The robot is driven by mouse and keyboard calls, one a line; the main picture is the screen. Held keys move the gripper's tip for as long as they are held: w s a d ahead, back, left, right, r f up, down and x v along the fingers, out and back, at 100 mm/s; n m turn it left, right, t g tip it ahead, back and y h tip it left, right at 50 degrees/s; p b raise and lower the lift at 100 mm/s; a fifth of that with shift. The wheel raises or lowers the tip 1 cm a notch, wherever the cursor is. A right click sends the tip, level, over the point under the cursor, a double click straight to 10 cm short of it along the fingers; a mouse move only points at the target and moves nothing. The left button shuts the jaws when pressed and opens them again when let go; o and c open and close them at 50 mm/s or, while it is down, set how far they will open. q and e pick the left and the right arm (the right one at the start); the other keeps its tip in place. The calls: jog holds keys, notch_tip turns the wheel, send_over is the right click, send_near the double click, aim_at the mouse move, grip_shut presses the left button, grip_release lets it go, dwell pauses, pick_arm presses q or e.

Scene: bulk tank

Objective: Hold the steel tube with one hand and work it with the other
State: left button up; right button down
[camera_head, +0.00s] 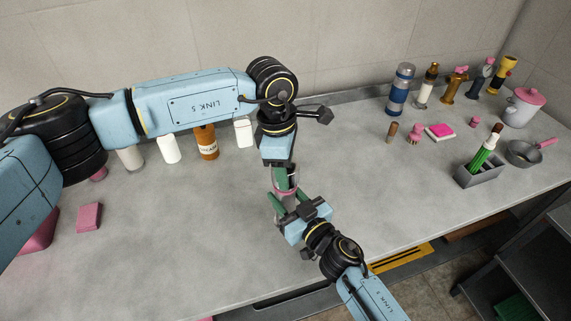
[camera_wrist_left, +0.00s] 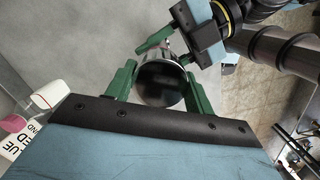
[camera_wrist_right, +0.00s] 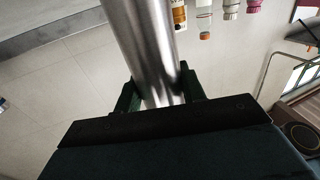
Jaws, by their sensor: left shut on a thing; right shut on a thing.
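The steel tube (camera_wrist_right: 145,45) is bright, smooth metal and runs up between the dark green fingers of my right gripper (camera_wrist_right: 158,95) in the right wrist view. In the left wrist view its round dark end (camera_wrist_left: 162,82) faces the camera, between the green fingers of my left gripper (camera_wrist_left: 158,88), which is shut on it. In the head view my left gripper (camera_head: 284,180) comes down from above, and my right gripper (camera_head: 284,205) grips from the front right, close by. The two grippers hide most of the tube there.
White bottles (camera_head: 168,149) and a brown bottle (camera_head: 207,141) stand behind my left arm. A pink block (camera_head: 89,216) lies at left. At right are a blue-banded flask (camera_head: 400,88), a grey holder (camera_head: 480,178), a pan (camera_head: 523,153) and a pot (camera_head: 522,110).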

pick_arm(q)
jog(key=shift+f, duration=0.55)
jog(key=m, duration=0.5)
jog(key=shift+g, duration=0.3)
jog(key=m, duration=0.3)
jog(key=m+y, duration=0.1)
jog(key=m, duration=0.3)
jog(key=shift+m+g, duration=0.3)
jog(key=m, duration=0.3)
jog(key=shift+m, duration=0.4)
jog(key=m+y, duration=0.1)
jog(key=m, duration=0.9)
jog(key=shift+m+y, duration=0.3)
jog(key=o, duration=1)
jog(key=shift+c, duration=0.2)
